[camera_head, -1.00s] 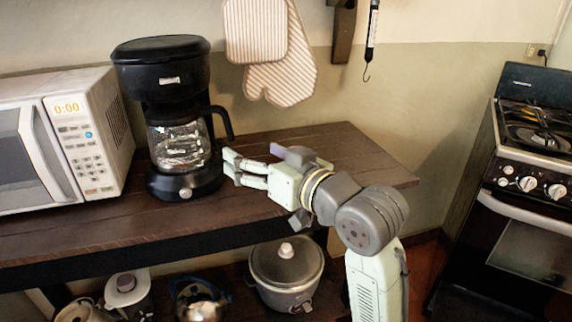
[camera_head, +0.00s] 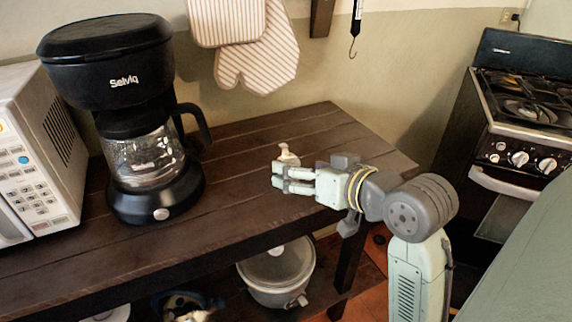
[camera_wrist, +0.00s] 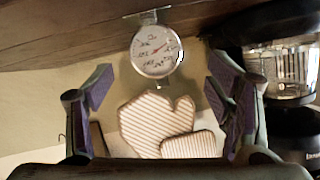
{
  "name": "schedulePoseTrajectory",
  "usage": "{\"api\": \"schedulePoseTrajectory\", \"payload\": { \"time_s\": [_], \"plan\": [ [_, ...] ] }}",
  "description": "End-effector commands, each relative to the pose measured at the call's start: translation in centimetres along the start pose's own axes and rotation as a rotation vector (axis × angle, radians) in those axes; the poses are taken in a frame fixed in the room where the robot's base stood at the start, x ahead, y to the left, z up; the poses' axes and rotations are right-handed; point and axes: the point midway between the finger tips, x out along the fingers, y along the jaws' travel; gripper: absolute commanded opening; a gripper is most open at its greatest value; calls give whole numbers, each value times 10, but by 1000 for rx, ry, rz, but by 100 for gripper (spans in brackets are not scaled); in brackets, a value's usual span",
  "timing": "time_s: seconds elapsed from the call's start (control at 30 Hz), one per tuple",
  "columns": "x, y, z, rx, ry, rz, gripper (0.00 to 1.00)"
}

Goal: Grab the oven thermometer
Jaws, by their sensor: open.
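The oven thermometer (camera_wrist: 157,52) shows in the wrist view as a round white dial with a metal rim, standing on its small metal foot on the dark wooden shelf top. Its face is turned to the wrist camera. My gripper (camera_wrist: 158,86) is open and empty, its purple-padded fingers to either side of the dial's line and apart from it. In the head view my gripper (camera_head: 278,179) is low over the shelf top, fingers pointing left. A small cream object (camera_head: 288,154) shows just behind the fingers; I cannot tell whether it is the thermometer.
A black coffee maker (camera_head: 110,60) with a glass jug stands left of my gripper, and a white microwave (camera_head: 45,150) further left. Striped oven mitts (camera_head: 258,55) hang on the wall behind. The shelf top (camera_head: 330,130) is clear toward the right. A pot (camera_head: 275,272) sits below.

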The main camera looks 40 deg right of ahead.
Motion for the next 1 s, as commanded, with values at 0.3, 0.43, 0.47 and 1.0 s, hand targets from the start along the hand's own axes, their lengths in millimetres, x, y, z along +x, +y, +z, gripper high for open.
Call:
{"api": "schedulePoseTrajectory", "payload": {
  "time_s": [0.3, 0.43, 0.47, 1.0],
  "plan": [
    [38, 5, -1, 2, -1, -1, 74],
    [51, 5, 0, 1, -1, 0, 74],
    [52, 5, 1, 1, 0, 0, 74],
    [53, 5, 1, 0, 1, 1, 53]
  ]
}}
